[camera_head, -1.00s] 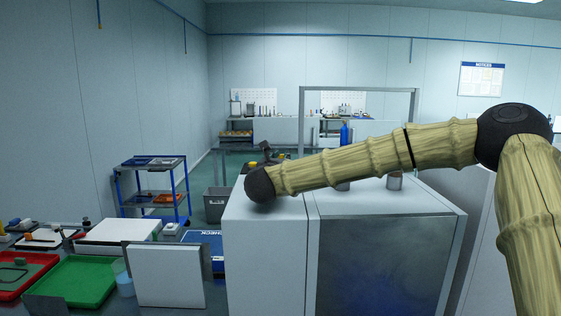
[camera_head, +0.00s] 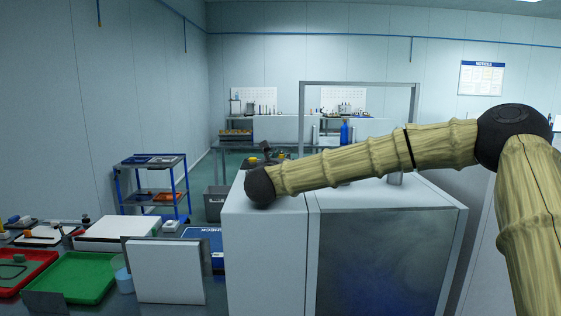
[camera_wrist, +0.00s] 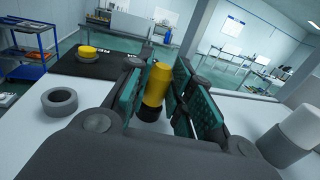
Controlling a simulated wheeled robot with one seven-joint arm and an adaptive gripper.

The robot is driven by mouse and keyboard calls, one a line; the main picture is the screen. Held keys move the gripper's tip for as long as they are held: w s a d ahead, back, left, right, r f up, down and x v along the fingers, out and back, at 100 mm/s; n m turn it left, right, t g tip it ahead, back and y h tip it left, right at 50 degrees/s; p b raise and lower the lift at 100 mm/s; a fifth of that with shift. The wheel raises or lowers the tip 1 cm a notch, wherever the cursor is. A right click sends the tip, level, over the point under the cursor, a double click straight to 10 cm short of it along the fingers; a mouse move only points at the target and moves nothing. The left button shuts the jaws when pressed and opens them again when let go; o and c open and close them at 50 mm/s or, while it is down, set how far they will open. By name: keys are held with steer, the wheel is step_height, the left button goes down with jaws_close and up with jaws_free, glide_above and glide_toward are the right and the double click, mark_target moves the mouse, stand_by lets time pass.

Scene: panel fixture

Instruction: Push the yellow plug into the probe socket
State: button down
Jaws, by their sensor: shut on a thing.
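In the wrist view my gripper (camera_wrist: 157,84) has its two teal-padded fingers on either side of the yellow plug (camera_wrist: 157,83), shut on it. The plug is a yellow cylinder with a black lower part, slightly tilted in the picture. Its lower end is close to the white top surface (camera_wrist: 30,120). I cannot tell whether it touches a socket, as the fingers and gripper body hide that area. No probe socket can be made out clearly.
In the wrist view a grey ring (camera_wrist: 60,101) lies at left, and a black panel with a yellow round piece (camera_wrist: 88,52) is behind it. A white and grey cylinder (camera_wrist: 290,138) stands at right. In the head view a grey frame (camera_head: 358,84) rises behind the cabinet (camera_head: 265,245).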

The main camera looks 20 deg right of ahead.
steer(key=shift+f+b, duration=0.3)
steer(key=shift+f, duration=0.1)
steer(key=c, duration=1.2)
jaws_free()
steer(key=shift+s, duration=0.1)
